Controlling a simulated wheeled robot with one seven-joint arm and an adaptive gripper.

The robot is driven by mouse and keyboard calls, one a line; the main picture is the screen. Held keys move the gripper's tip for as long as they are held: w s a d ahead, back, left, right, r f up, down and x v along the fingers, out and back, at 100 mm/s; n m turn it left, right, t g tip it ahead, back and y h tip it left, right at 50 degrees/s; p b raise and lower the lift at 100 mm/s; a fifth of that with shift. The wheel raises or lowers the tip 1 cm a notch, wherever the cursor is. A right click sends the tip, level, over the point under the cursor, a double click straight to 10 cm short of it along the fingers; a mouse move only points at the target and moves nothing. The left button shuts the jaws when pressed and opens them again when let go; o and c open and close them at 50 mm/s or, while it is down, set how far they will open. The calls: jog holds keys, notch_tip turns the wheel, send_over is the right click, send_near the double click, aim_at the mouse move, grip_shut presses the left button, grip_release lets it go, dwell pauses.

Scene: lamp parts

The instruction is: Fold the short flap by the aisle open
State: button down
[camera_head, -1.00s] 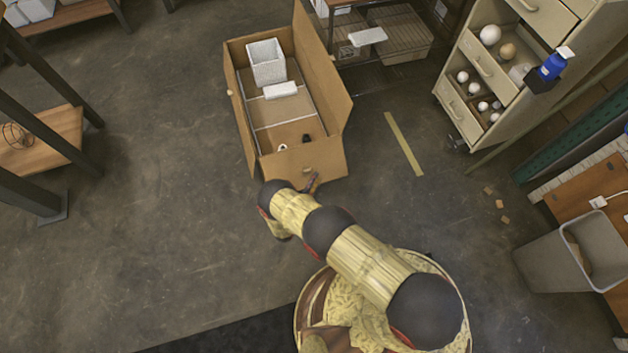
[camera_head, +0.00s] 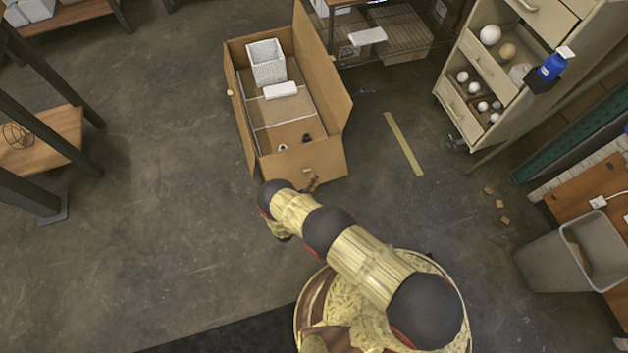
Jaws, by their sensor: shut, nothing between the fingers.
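An open cardboard box (camera_head: 334,118) stands on the floor at top centre. I cannot tell where the wall ends and the short flap begins. The tall flap on the right long side (camera_head: 322,70) stands up and leans outward.
Inside the box are a white textured shade (camera_head: 267,62), a white block (camera_head: 280,90) and small dark parts. A drawer cabinet (camera_head: 490,75) and a grey bin (camera_head: 560,260) stand at right. A wooden shelf (camera_head: 45,140) is at left. Floor left of the box is clear.

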jog(key=c, duration=2.6)
grip_release()
jog(key=o, duration=1.1)
jog(key=shift+c, duration=0.2)
jog(key=v, duration=1.2)
